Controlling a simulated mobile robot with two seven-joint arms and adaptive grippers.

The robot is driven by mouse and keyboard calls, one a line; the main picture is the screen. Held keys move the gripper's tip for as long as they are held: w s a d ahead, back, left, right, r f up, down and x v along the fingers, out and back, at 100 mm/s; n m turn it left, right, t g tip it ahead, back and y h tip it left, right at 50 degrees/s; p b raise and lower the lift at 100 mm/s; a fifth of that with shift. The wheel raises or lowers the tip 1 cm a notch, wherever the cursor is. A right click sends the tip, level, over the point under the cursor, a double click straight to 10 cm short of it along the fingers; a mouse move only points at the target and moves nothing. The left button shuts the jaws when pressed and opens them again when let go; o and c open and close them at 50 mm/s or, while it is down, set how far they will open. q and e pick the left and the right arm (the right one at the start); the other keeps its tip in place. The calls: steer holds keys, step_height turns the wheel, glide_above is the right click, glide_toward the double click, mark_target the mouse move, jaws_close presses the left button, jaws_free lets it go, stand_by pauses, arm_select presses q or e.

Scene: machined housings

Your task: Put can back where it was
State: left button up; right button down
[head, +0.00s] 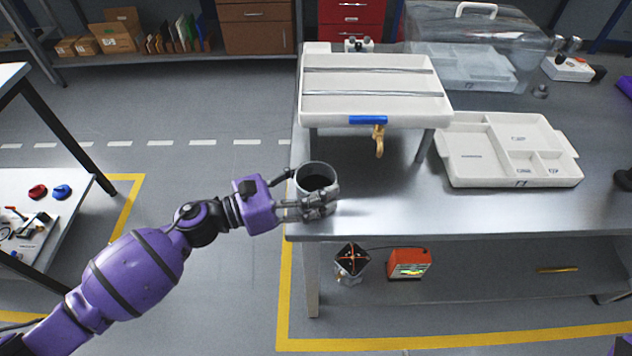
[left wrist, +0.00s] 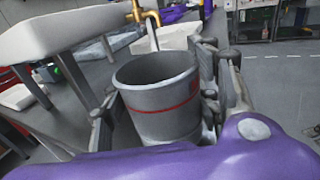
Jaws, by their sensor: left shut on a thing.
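The can (head: 316,174) is a grey, open-topped metal cylinder with a dark inside. It is upright at the left front corner of the steel workbench (head: 400,213). In the left wrist view, the can (left wrist: 160,95) shows a thin red band around its side. My left gripper (head: 318,204) is shut on the can, with a finger on either side of it in the wrist view. I cannot tell whether the can's base touches the bench. My right gripper is not in view.
A raised white tray (head: 375,105) with a brass tap (head: 379,140) stands just behind and right of the can. A compartmented white tray (head: 480,178) lies further right. The bench front between them is clear. A lower shelf holds a small orange device (head: 409,264).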

mark_target(299, 192)
arm_select(q)
steer(key=o, duration=1.2)
steer(key=shift+f, duration=0.1)
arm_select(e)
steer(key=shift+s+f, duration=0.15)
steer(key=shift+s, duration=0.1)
arm_select(q)
steer(key=shift+r, duration=0.3)
steer(key=v, duration=0.2)
steer(key=b+v, duration=0.1)
steer(key=v, duration=0.1)
steer(key=f+v, duration=0.1)
steer(key=v, duration=0.1)
steer(key=shift+s+a, duration=0.1)
steer(key=shift+s, duration=0.05)
steer(key=v, duration=0.2)
steer(key=b+v, duration=0.1)
steer(key=v, duration=0.2)
steer(key=shift+a+r+b, duration=0.4)
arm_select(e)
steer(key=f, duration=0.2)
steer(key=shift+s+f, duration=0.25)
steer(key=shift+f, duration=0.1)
